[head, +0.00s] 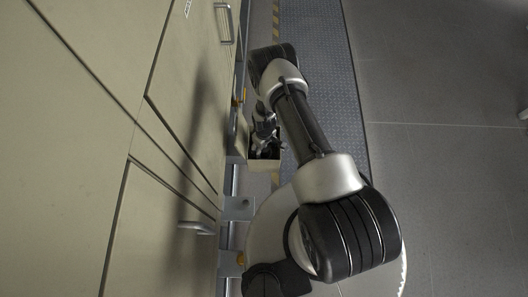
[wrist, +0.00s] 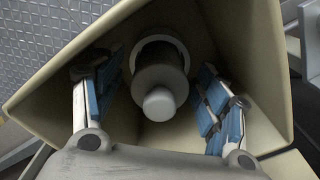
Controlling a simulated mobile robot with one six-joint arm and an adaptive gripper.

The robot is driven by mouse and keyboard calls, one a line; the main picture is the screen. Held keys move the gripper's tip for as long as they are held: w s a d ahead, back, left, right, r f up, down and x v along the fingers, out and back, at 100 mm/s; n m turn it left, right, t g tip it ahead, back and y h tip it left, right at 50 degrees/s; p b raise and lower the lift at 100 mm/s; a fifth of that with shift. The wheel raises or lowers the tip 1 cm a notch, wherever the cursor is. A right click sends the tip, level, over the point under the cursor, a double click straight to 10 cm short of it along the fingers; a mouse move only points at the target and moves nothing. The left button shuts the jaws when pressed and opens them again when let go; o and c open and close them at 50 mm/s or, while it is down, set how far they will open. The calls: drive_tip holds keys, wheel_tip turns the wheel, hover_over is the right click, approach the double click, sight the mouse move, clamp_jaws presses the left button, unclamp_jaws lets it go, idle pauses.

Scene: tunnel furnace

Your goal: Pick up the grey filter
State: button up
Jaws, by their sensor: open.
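The grey filter (wrist: 160,78) is a round, stepped cylinder with a lighter rounded knob facing the wrist camera. It sits deep inside a beige open box (wrist: 243,55), in a round collar at its back. My gripper (wrist: 160,68) is open and reaches into the box. Its blue-padded fingers stand on the left and right of the filter, with a visible gap on each side. In the head view my gripper (head: 265,140) is partly in the box (head: 264,164), and the filter cannot be made out there.
Large beige cabinet panels (head: 80,110) with metal handles (head: 224,22) stand on the left, close to my arm. A textured metal floor strip (head: 318,50) runs beside them. The grey floor (head: 440,180) on the right is clear.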

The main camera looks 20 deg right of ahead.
drive_tip(key=shift+f, duration=0.6)
drive_tip(key=shift+r, duration=0.1)
drive_tip(key=shift+c, duration=0.4)
drive_tip(key=c, duration=1.2)
drive_tip(key=shift+o, duration=0.2)
wheel_tip(320, 180, up, 20)
drive_tip(key=p, duration=0.6)
drive_tip(key=shift+r, duration=0.1)
